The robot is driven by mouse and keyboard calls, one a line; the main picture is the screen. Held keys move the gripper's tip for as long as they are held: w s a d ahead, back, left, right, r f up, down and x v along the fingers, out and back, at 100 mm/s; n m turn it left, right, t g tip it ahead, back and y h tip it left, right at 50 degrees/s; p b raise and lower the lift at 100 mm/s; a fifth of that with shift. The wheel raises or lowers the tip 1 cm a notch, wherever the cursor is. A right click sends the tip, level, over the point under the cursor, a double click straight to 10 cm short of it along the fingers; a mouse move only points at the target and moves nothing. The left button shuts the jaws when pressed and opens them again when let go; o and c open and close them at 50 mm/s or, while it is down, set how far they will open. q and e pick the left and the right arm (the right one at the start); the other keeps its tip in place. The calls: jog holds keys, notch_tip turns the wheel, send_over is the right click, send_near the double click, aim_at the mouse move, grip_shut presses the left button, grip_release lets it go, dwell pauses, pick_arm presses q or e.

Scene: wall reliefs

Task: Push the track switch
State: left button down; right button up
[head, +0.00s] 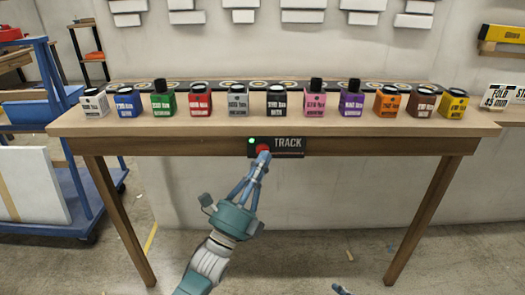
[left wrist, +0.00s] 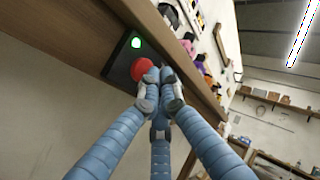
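The track switch is a dark panel (head: 290,147) labelled TRACK on the front edge of the wooden table. It has a red button (head: 261,148) and a lit green light (head: 251,140). In the left wrist view the red button (left wrist: 141,69) and green light (left wrist: 136,42) show on the panel. My left gripper (head: 263,156) has its blue fingers drawn together, holding nothing. Its tips are at the button and cover part of it; I cannot tell whether they touch it. Only a small piece of my right gripper (head: 342,289) shows at the bottom edge.
The wooden table (head: 330,130) carries a row of several coloured bottles, such as a green one (head: 163,102) and a pink one (head: 315,102), before a dark track strip. A blue cart (head: 60,130) stands at left. The floor below the table is mostly clear.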

pick_arm(q)
jog(key=shift+w, duration=0.1)
pick_arm(e)
jog(key=shift+w, duration=0.1)
dwell(0.4)
pick_arm(q)
jog(key=shift+w, duration=0.35)
pick_arm(e)
jog(key=shift+w+a+r+t, duration=0.2)
jog(key=shift+w+r+t, duration=0.1)
jog(key=shift+w+r, duration=0.15)
jog(key=shift+w+a+r+t, duration=0.2)
jog(key=shift+w+r+t, duration=0.15)
jog(key=shift+r, duration=0.15)
jog(key=shift+s+f, duration=0.1)
pick_arm(q)
jog(key=shift+s, duration=0.45)
pick_arm(e)
jog(key=shift+s+d+f+g, duration=0.3)
jog(key=shift+s+f+g, duration=0.2)
jog(key=shift+s+f, duration=0.15)
jog(key=shift+s+d+f+g, duration=0.25)
jog(key=shift+s+f+g, duration=0.25)
jog(key=shift+s, duration=0.1)
